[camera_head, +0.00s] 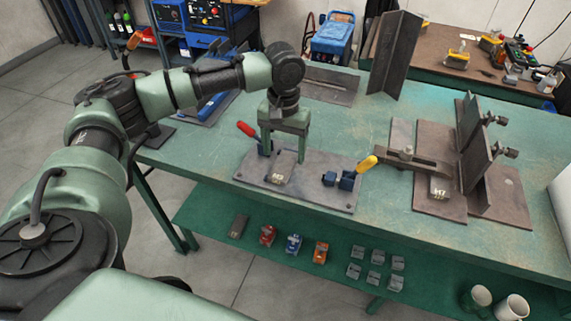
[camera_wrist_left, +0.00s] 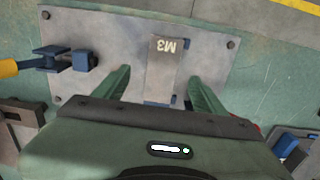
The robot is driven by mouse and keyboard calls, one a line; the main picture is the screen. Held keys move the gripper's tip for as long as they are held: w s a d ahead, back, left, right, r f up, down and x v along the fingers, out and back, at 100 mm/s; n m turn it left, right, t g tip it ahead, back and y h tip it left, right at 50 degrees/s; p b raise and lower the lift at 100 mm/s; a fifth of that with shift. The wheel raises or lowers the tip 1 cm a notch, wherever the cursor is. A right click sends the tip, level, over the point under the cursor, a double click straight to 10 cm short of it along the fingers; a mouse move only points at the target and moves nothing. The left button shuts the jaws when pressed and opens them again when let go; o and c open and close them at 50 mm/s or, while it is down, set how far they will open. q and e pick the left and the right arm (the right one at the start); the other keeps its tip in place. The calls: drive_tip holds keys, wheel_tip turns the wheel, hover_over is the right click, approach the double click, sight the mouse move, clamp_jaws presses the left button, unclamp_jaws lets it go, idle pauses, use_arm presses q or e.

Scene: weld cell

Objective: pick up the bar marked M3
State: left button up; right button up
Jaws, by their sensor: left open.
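The bar marked M3 (camera_head: 279,174) is a short grey metal bar with a pale label. It lies on a flat steel plate (camera_head: 325,195) on the green table. My left gripper (camera_head: 284,157) points down over the bar with its jaws open and empty. In the left wrist view the bar (camera_wrist_left: 163,62) appears between the two green fingers, with a gap on each side, and its label reads upside down. The bar's near end is hidden by the gripper body. My right gripper is not in view.
A red-handled clamp (camera_head: 249,133) stands close to the left gripper. A yellow-handled clamp (camera_head: 350,178) sits at the plate's right. Another labelled bar (camera_head: 438,186) lies in the right fixture, near upright steel angles (camera_head: 474,150). The lower shelf (camera_head: 335,258) holds small blocks and mugs.

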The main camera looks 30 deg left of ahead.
sight(284, 165)
use_arm(q)
drive_tip(key=f, duration=0.4)
drive_tip(key=shift+w+a, duration=0.3)
drive_tip(key=shift+f, duration=0.35)
drive_tip(key=c, duration=1.4)
drive_tip(key=shift+w, duration=0.1)
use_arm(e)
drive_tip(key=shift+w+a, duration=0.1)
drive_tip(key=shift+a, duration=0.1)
use_arm(q)
drive_tip(key=shift+r, duration=0.1)
